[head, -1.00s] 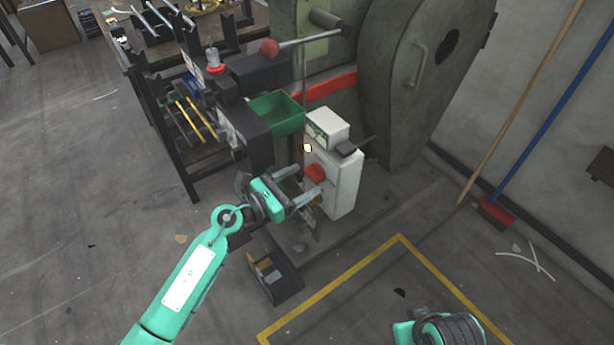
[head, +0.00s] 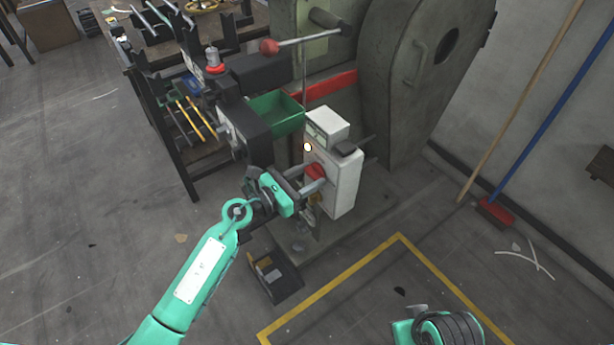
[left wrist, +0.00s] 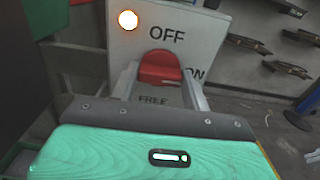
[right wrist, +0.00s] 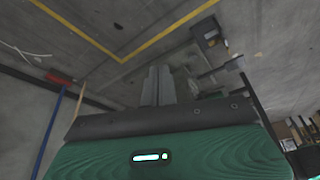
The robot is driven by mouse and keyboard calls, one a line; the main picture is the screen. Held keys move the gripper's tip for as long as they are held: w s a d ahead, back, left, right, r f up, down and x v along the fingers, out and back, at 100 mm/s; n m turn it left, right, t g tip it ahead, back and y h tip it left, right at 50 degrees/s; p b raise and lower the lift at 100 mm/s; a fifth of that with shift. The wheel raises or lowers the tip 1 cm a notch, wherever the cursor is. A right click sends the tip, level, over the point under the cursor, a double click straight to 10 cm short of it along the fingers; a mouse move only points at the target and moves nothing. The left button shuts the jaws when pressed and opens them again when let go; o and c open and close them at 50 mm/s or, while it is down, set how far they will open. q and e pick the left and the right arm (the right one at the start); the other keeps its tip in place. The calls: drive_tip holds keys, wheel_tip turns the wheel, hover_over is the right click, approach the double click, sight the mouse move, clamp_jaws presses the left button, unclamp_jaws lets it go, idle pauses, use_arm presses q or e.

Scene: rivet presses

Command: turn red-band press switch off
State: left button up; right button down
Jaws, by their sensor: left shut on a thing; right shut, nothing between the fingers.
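The press with the red band (head: 335,90) has a white switch box (head: 347,185) low on its front. A red rotary switch (head: 315,171) sits on the box face. In the left wrist view the red switch (left wrist: 160,68) lies between my fingers, with OFF above, ON to the right and FREE below. Which label it points at is hard to tell. My left gripper (head: 306,178) is shut on the switch, a finger on either side. A lamp (left wrist: 127,19) beside OFF glows. My right gripper (right wrist: 158,86) is shut and empty, away from the box.
A green bin (head: 277,113) and a lever with a red knob (head: 268,47) are above the switch box. A dark tray (head: 274,277) lies on the floor below. A broom (head: 497,211) leans at the right wall. Floor inside the yellow line is mostly clear.

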use_arm(q)
drive_tip(key=shift+o, duration=0.2)
drive_tip(key=n+p, duration=0.4)
drive_tip(key=shift+r, duration=0.2)
drive_tip(key=n+p, duration=0.4)
drive_tip(key=n, duration=0.1)
drive_tip(key=shift+n, duration=0.4)
use_arm(e)
wheel_tip(320, 180, down, 17)
drive_tip(key=s+g, duration=0.1)
drive_tip(key=g, duration=0.1)
use_arm(q)
drive_tip(key=n+p, duration=0.4)
drive_tip(key=n, duration=0.3)
drive_tip(key=shift+f, duration=0.15)
drive_tip(key=shift+c, duration=0.2)
drive_tip(key=shift+n, duration=0.6)
use_arm(e)
drive_tip(key=s+d+f, duration=0.3)
drive_tip(key=s+f, duration=0.5)
drive_tip(key=f, duration=0.4)
drive_tip(key=shift+s+d+f+h, duration=0.25)
drive_tip(key=shift+s+f+h, duration=0.05)
use_arm(q)
drive_tip(key=shift+f, duration=0.1)
drive_tip(key=o, duration=1)
